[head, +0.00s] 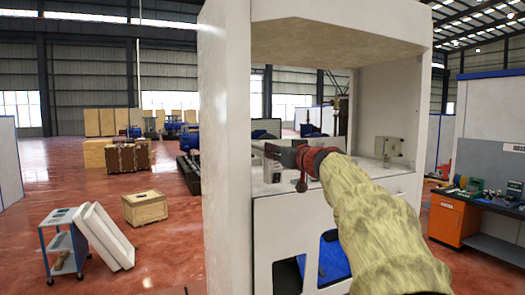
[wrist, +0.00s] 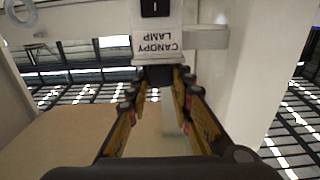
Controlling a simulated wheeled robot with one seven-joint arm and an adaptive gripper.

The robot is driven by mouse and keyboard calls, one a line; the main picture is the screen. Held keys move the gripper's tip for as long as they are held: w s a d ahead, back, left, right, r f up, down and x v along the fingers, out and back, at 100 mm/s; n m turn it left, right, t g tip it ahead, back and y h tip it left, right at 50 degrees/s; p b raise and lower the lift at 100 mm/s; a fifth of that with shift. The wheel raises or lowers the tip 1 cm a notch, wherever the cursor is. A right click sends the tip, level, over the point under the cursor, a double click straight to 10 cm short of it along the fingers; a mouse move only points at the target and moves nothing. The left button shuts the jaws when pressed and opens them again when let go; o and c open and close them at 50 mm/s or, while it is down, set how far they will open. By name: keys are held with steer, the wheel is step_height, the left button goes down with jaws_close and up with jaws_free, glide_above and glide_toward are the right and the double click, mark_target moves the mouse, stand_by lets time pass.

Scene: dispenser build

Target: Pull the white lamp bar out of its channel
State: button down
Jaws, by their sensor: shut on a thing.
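The white lamp bar (wrist: 158,40) shows in the wrist view as a pale block with an upside-down "CANOPY LAMP" label and a black square part at the top of the picture. My gripper (wrist: 160,76) is shut on its near end, just below the label. The fingers hide the exact contact. In the head view my gripper (head: 288,157) reaches into the open bay of the white cabinet (head: 226,150). There a small pale block (head: 272,172) shows just below the fingers. I cannot clearly make out the channel.
The cabinet's side walls and top frame the bay closely. A small metal plate (head: 389,146) is on the bay's right side. A blue cart (head: 60,240) with white panels leaning on it and a wooden crate (head: 144,207) stand left. An orange workbench (head: 447,219) stands right.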

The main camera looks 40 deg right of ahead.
steer(key=shift+f, duration=0.25)
steer(key=shift+s+b, duration=0.1)
steer(key=shift+b, duration=0.2)
steer(key=b+v, duration=1.3)
steer(key=v, duration=1)
steer(key=shift+s+a+r+b, duration=0.25)
steer(key=shift+s+r+b, duration=0.1)
steer(key=shift+r, duration=0.15)
stand_by(1.0)
steer(key=shift+w, duration=0.1)
